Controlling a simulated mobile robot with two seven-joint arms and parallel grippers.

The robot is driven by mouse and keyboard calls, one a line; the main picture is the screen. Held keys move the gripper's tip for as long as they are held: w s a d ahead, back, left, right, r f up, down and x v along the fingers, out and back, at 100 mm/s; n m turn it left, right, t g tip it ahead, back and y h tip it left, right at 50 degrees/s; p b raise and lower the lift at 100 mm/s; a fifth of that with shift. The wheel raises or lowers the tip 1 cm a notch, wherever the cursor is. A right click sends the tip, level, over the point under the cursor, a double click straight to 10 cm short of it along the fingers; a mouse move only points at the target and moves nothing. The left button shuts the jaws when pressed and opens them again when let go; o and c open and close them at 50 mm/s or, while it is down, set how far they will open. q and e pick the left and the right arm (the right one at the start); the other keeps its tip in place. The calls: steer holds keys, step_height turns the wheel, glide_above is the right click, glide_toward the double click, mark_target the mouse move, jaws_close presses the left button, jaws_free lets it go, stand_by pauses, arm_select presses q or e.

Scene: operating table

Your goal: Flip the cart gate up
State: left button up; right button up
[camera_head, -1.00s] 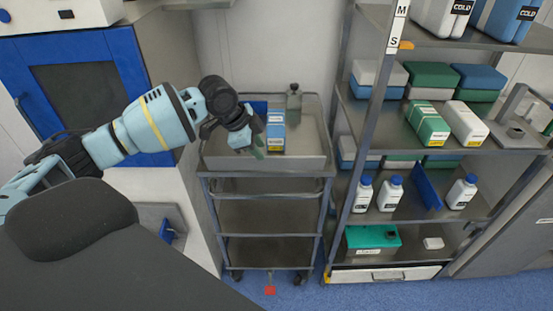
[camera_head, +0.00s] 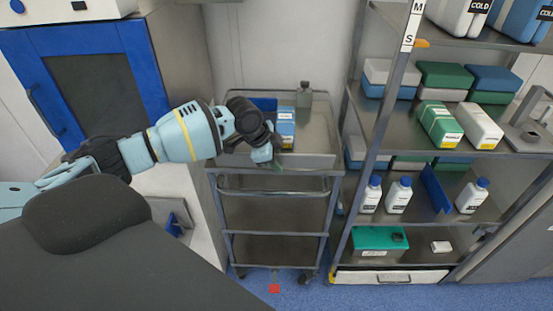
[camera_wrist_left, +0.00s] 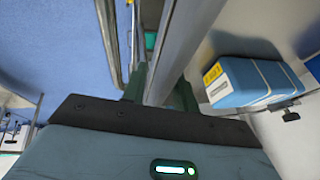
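The steel cart (camera_head: 270,211) stands between the blue-doored cabinet and the shelf rack. Its front panel, which I take for the gate (camera_head: 312,161), runs along the front of the top tray and looks upright. My left gripper (camera_head: 276,163) is at this front edge, near its middle, pointing down. In the left wrist view, my left gripper's (camera_wrist_left: 160,92) greenish fingers are apart, one on each side of a grey metal strip, the gate's edge (camera_wrist_left: 178,48). Whether they touch it is unclear. My right gripper is not in view.
In the top tray are a blue and white box (camera_head: 285,127), a grey bottle (camera_head: 303,95) and a blue bin (camera_head: 264,104), close behind my gripper. A shelf rack (camera_head: 370,130) stands close on the right, the cabinet (camera_head: 95,85) on the left.

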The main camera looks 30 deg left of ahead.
arm_select(q)
jaws_close()
steer(key=shift+w+a+f+g+h, duration=0.1)
steer(key=shift+w+a+g+h, duration=0.2)
steer(key=shift+g, duration=0.5)
steer(key=shift+w+n+g+h+b, duration=0.1)
steer(key=shift+n+g+h+b, duration=0.2)
steer(key=shift+g+b, duration=0.1)
jaws_free()
